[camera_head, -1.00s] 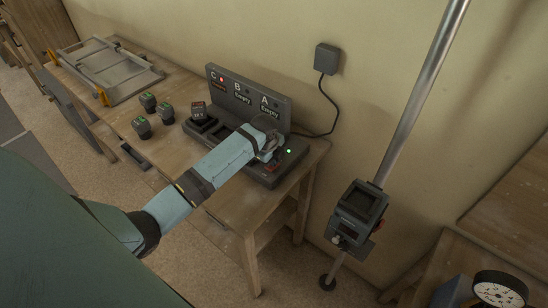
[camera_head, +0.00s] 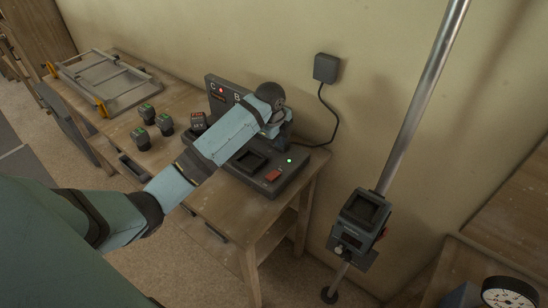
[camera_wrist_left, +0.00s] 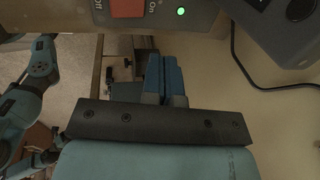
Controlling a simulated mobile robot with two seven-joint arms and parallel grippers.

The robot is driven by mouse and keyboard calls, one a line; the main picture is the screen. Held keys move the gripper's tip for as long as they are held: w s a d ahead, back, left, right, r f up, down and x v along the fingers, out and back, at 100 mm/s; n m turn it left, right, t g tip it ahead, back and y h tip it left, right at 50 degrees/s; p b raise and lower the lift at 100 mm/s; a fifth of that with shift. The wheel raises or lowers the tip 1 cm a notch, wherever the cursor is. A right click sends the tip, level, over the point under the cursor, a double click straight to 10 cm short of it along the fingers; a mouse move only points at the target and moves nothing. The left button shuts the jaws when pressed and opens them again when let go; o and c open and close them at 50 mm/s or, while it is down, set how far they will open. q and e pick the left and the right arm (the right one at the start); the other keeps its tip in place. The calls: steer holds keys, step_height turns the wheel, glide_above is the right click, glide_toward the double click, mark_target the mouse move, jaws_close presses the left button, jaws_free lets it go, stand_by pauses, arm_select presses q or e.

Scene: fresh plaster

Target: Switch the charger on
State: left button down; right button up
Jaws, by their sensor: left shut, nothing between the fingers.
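The charger (camera_head: 285,172) is a dark grey station on the wooden table, with a back panel marked C and B; the arm hides the rest of the panel. Its red switch (camera_head: 272,176) sits at the front right corner, beside a lit green light (camera_head: 290,160). The left wrist view shows the switch (camera_wrist_left: 128,8) between "Off" and "On" labels, with the green light (camera_wrist_left: 181,12) on the "On" side. My left gripper (camera_wrist_left: 165,62) is shut and empty, apart from the switch. In the head view the gripper is over the charger, its fingertips mostly hidden.
A battery (camera_head: 198,121) with red marks sits at the charger's left end, below a red light (camera_head: 220,90). A cable runs to a wall box (camera_head: 326,68). A pole-mounted device (camera_head: 362,215) stands right of the table.

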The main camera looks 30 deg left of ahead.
arm_select(q)
steer(key=r, duration=0.2)
steer(key=shift+w+r, duration=0.2)
steer(key=shift+r, duration=0.1)
steer(key=shift+f, duration=0.1)
steer(key=s+d+f+n+t+h, duration=0.1)
steer(key=s+d+f+n+t, duration=0.15)
steer(key=s+d+f, duration=0.5)
steer(key=s+d+f+n+t+h, duration=0.15)
steer(key=s+f+n, duration=0.25)
steer(key=f, duration=0.6)
steer(key=s+d+f+n+t, duration=0.1)
steer(key=s+d+n+t, duration=0.1)
steer(key=s, duration=0.7)
steer(key=s+d+f+n+t, duration=0.2)
steer(key=s+d+n, duration=0.2)
steer(key=s+n, duration=0.3)
steer(key=s, duration=0.3)
steer(key=shift+s+d+t, duration=0.25)
steer(key=shift+d+t, duration=0.05)
steer(key=shift+d, duration=0.1)
